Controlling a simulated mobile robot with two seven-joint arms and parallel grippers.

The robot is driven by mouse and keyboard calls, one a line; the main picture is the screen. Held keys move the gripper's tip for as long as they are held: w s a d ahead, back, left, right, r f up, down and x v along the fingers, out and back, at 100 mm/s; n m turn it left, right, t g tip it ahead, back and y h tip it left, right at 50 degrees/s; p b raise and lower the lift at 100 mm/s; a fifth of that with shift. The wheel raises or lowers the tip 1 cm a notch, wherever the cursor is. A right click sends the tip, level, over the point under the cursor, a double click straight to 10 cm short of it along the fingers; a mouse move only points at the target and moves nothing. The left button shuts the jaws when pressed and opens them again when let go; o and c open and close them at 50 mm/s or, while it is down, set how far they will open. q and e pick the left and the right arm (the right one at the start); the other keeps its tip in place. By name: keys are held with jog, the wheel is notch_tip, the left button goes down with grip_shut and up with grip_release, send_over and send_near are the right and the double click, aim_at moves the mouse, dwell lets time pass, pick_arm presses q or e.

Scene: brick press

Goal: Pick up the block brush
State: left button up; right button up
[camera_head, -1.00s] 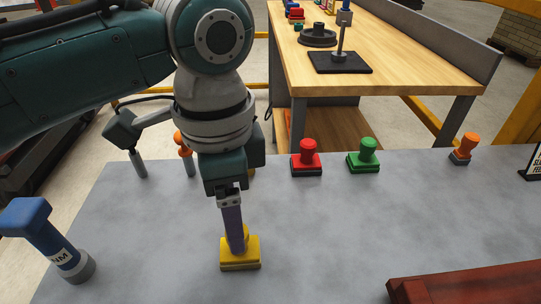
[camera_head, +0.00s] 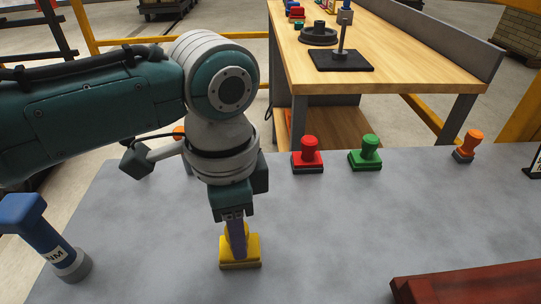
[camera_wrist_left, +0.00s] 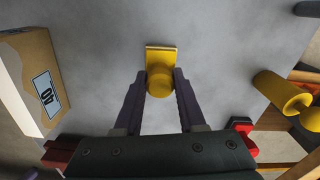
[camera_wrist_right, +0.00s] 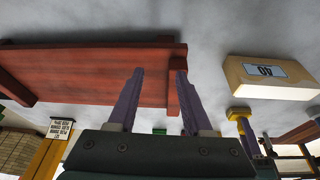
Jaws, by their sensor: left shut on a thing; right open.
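The block brush (camera_head: 240,262) is yellow, with a flat block and a round upright handle. It stands upright on the grey table, in the front middle of the head view. My left gripper (camera_head: 237,238) points down over it and is shut on its handle. In the left wrist view the handle of the brush (camera_wrist_left: 160,83) sits between the two purple fingers, and the block shows beyond them. My right gripper (camera_wrist_right: 159,72) shows only in the right wrist view; it is open, its fingers apart with nothing between them.
Red (camera_head: 307,155), green (camera_head: 366,153) and orange (camera_head: 467,147) knob-handled tools stand along the table's far edge. A blue-handled tool (camera_head: 45,238) is at the left. A red-brown piece (camera_head: 470,283) lies front right. A box (camera_wrist_left: 38,82) labelled 40 is in the left wrist view.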

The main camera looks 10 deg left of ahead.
pick_arm(q)
grip_shut()
jog(key=shift+r, duration=0.15)
pick_arm(e)
jog(key=shift+r, duration=0.1)
pick_arm(q)
notch_tip(320, 180, up, 20)
jog(key=p, duration=0.5)
pick_arm(e)
notch_tip(320, 180, up, 5)
jog(key=shift+d+f, duration=0.1)
pick_arm(q)
jog(key=shift+o, duration=0.7)
grip_release()
grip_shut()
